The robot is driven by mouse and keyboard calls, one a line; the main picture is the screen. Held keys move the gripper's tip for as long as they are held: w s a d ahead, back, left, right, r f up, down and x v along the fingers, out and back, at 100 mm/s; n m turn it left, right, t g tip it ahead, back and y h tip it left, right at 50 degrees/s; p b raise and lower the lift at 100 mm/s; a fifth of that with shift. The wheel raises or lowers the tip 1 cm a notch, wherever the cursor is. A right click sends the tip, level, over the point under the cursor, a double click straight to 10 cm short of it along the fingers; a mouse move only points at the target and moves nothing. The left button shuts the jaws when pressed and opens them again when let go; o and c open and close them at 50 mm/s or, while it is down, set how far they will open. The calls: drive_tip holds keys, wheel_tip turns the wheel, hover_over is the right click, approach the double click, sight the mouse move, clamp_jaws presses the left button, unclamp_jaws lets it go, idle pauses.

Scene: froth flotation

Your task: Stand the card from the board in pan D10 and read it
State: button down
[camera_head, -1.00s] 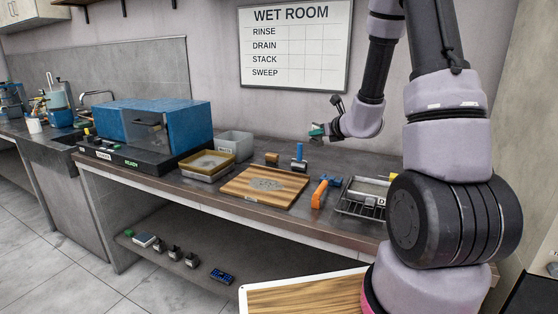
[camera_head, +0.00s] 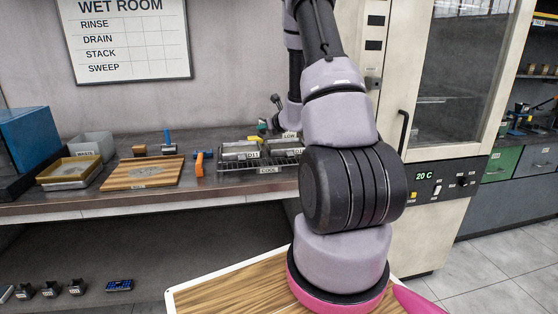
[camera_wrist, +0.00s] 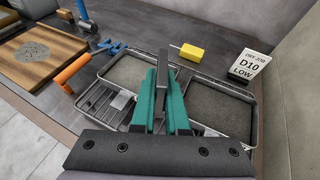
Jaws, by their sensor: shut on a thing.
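My gripper (camera_wrist: 163,98) has green fingers and is shut on a thin dark grey piece (camera_wrist: 163,66), seen nearly edge-on over the pans. Whether it is part of a pan is unclear. A small green part of the gripper also shows in the head view (camera_head: 262,127). The white card (camera_wrist: 248,66) stands upright beyond the right pan (camera_wrist: 218,97); it reads "DRY JOB D10 LOW". In the head view only "LOW" is legible on it (camera_head: 290,135). The left pan (camera_wrist: 126,74) lies left of the fingers. Both hold flat grey material. The fingers hide part of the pans.
An orange-handled tool (camera_wrist: 73,70) and a blue piece (camera_wrist: 110,47) lie left of the pans. A yellow block (camera_wrist: 191,52) sits behind them. A wooden board (camera_head: 120,178) and a tan-rimmed tray (camera_head: 68,174) are farther left. A cabinet (camera_head: 445,213) stands right.

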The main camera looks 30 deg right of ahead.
drive_tip(key=f, duration=0.3)
drive_tip(key=s+d+f, duration=0.1)
drive_tip(key=f, duration=0.1)
drive_tip(key=shift+f, duration=2.65)
drive_tip(key=shift+f, duration=0.1)
drive_tip(key=c, duration=0.9)
unclamp_jaws()
